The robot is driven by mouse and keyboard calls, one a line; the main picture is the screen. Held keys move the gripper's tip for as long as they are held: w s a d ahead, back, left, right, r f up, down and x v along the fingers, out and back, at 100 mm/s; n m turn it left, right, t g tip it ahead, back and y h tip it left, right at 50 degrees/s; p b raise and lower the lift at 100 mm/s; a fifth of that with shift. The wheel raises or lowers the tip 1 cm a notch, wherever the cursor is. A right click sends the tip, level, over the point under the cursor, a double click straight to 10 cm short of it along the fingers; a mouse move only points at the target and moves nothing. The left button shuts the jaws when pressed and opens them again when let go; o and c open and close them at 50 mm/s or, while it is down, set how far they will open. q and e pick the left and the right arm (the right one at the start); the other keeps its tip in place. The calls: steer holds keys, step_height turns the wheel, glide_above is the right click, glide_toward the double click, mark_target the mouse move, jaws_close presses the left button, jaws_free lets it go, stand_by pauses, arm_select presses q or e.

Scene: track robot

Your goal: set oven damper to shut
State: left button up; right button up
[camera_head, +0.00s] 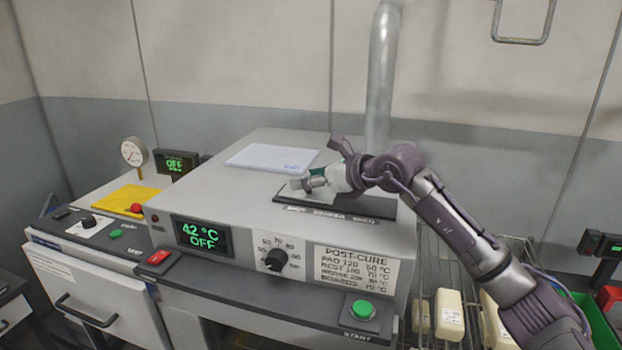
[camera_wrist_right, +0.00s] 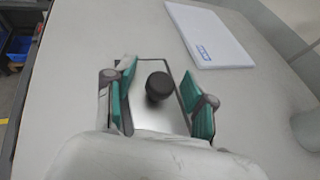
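The oven (camera_head: 220,200) is a grey box with its damper on the top face. In the right wrist view a round black damper knob (camera_wrist_right: 158,87) stands on the plate, between the teal pads of my right gripper (camera_wrist_right: 157,75). The fingers are open, with gaps on both sides of the knob. In the head view my right gripper (camera_head: 308,184) is over the left part of the damper and hides the knob. My left gripper is not in view.
A white board (camera_head: 272,158) lies on the oven top behind the damper. A vertical metal duct (camera_head: 381,80) rises behind my right arm. The front has a display (camera_head: 202,236), a dial (camera_head: 275,260) and a green button (camera_head: 362,310). A wire rack with pale containers (camera_head: 449,315) stands at the right.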

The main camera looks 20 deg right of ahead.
steer(key=shift+s+d+r, duration=0.15)
steer(key=shift+s+d, duration=0.25)
steer(key=v, duration=1.1)
steer(key=shift+a, duration=0.1)
